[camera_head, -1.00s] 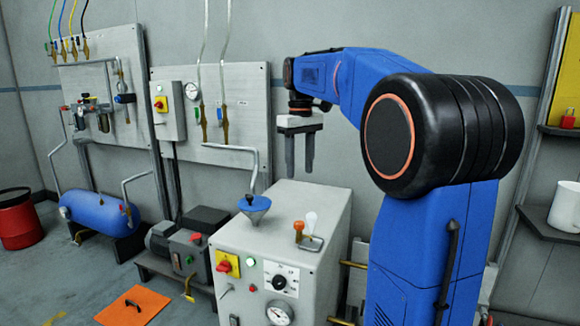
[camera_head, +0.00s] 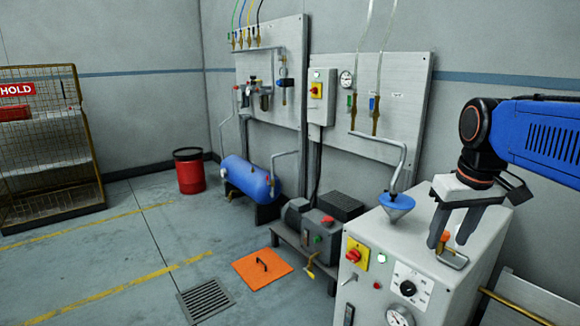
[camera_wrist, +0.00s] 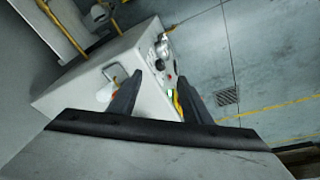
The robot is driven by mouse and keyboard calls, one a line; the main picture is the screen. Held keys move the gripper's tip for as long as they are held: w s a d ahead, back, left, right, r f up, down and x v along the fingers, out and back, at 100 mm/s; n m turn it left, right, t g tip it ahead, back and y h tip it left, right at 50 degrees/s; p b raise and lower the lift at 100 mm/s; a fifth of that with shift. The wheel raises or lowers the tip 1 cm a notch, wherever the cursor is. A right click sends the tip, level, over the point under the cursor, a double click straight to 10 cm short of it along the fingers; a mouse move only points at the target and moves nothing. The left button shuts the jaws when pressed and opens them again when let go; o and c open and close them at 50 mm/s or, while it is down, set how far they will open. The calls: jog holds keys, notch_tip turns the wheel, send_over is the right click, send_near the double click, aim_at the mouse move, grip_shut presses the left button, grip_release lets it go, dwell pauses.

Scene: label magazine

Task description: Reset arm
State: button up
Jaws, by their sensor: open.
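My gripper (camera_head: 450,228) is at the right of the head view, at the end of my blue arm. Its two dark fingers point down and stand apart, with nothing between them. It appears over or in front of the grey-white machine cabinet (camera_head: 385,248), and I cannot tell the exact gap. In the wrist view the fingers (camera_wrist: 160,100) are also spread and empty, with the cabinet (camera_wrist: 75,100) beyond them. The orange-tipped and white-tipped levers on the cabinet top are partly hidden behind the fingers in the head view.
A blue funnel (camera_head: 397,203) stands on the cabinet top. A pump unit (camera_head: 318,232), a blue tank (camera_head: 247,178) and a red bin (camera_head: 190,172) stand on the floor to the left. A mesh cage (camera_head: 48,150) is at far left. The floor between is mostly clear.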

jog(key=s+a+f+t, duration=0.1)
jog(key=s+a+f, duration=0.1)
jog(key=s+f, duration=0.4)
jog(key=s+a+f+t, duration=0.1)
jog(key=s+a+f, duration=0.1)
jog(key=s+f, duration=0.5)
jog(key=shift+a+f+m, duration=0.25)
jog(key=shift+f+m, duration=0.15)
dwell(1.7)
notch_tip(320, 180, up, 22)
jog(key=n+g, duration=0.2)
jog(key=g, duration=0.3)
send_over(445, 233)
notch_tip(445, 233, down, 17)
jog(key=shift+w+f, duration=0.1)
jog(key=c, duration=1.1)
